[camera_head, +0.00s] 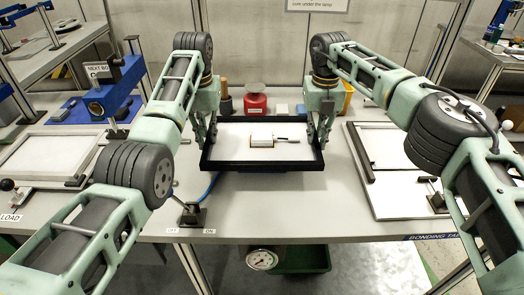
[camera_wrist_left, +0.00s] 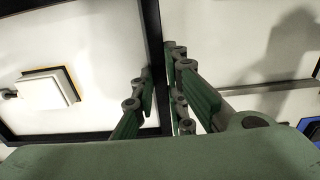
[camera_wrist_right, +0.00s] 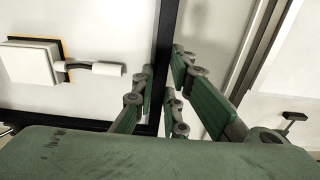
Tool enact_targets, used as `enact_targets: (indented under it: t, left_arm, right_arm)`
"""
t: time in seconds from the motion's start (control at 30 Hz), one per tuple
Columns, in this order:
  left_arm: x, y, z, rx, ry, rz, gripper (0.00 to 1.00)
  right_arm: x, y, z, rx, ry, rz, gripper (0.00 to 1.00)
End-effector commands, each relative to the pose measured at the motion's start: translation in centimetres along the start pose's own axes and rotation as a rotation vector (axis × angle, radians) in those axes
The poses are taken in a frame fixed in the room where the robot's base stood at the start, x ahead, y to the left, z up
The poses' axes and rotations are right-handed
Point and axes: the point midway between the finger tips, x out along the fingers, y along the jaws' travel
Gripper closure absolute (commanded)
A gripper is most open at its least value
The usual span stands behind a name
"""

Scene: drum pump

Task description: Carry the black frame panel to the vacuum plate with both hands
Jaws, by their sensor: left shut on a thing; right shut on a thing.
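The black frame panel (camera_head: 262,164) is a black rectangular frame around a white face, in the middle of the head view. A small pale block with a short handle (camera_head: 262,142) sits on its white face. My left gripper (camera_head: 207,138) is shut on the frame's left side bar, and my right gripper (camera_head: 318,138) is shut on the right side bar. The wrist views show the fingers on either side of each black bar. The vacuum plate is probably the pale plate with dark edge bars (camera_head: 392,155) to the right; another white plate (camera_head: 50,157) lies at the left.
A red container (camera_head: 256,102) and other small items stand behind the panel. A blue press-like device (camera_head: 112,92) stands at the back left. A small black switch (camera_head: 190,215) with a blue cable is near the front edge.

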Motion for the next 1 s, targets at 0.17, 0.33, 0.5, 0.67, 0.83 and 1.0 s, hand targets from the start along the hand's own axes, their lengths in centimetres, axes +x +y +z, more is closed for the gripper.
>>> enact_targets:
  t: [0.17, 0.33, 0.5, 0.67, 0.83, 1.0]
  left_arm:
    - [1.2, -0.1, -0.1, -0.001, 0.003, -0.001, 1.0]
    - [1.4, -0.1, 0.0, -0.001, 0.0, -0.001, 0.8]
    - [1.4, 0.0, 0.0, -0.001, 0.0, 0.0, 0.69]
    - [1.4, 0.0, 0.0, 0.0, 0.0, 0.0, 0.69]
    - [0.9, 0.0, 0.0, 0.0, 0.002, 0.0, 0.69]
    - [-1.6, 0.0, -0.1, 0.0, 0.004, 0.0, 0.69]
  right_arm:
    - [1.2, 0.0, 0.0, 0.001, -0.001, 0.0, 1.0]
    - [1.4, -0.1, 0.0, 0.001, 0.0, -0.001, 0.8]
    - [1.4, 0.0, 0.0, 0.0, 0.0, -0.001, 0.69]
    - [1.4, 0.0, 0.0, 0.0, 0.0, 0.0, 0.69]
    - [1.4, 0.0, 0.0, 0.0, 0.0, 0.0, 0.69]
    - [1.4, 0.0, 0.0, 0.0, 0.0, 0.0, 0.69]
